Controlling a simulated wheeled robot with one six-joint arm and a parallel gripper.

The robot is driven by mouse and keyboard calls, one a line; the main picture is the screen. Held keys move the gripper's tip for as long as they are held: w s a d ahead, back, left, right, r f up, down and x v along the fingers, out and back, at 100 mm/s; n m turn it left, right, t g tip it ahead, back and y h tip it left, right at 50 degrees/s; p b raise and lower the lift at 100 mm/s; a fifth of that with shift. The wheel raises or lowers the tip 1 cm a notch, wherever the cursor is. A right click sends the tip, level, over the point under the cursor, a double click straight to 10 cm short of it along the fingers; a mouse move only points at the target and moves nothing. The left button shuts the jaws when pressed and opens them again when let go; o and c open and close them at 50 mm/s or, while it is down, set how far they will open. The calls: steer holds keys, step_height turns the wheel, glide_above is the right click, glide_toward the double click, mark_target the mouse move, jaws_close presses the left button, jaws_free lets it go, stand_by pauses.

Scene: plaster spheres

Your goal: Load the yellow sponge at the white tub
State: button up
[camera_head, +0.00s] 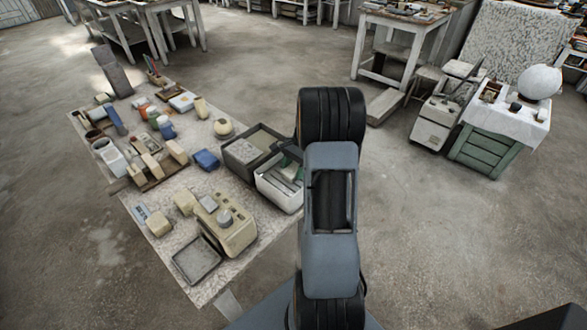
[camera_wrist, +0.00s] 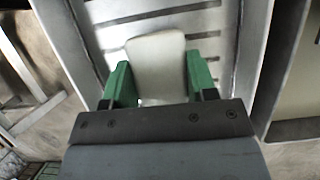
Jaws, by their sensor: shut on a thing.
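The white tub (camera_head: 274,196) stands at the right edge of the pale mat, partly behind my arm. In the wrist view its white wall (camera_wrist: 279,55) and slotted grey floor fill the area beyond the fingers. My gripper (camera_head: 289,158) is over the tub, its green fingers partly hidden by my arm in the head view. In the wrist view my gripper (camera_wrist: 156,80) is shut on a pale cream block (camera_wrist: 156,62) with rounded corners. The block looks more off-white than yellow; I cannot tell whether it is the sponge. I cannot tell whether it touches the tub floor.
A dark grey bin (camera_head: 240,158) adjoins the tub. A cream box with knobs (camera_head: 228,232), a grey tray (camera_head: 196,262), a blue block (camera_head: 206,159) and several cream pieces lie on the mat. A green cabinet (camera_head: 487,155) stands at right.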

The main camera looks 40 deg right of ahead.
mark_target(294, 168)
step_height(294, 168, up, 7)
steer(key=p, duration=0.6)
stand_by(0.4)
stand_by(0.8)
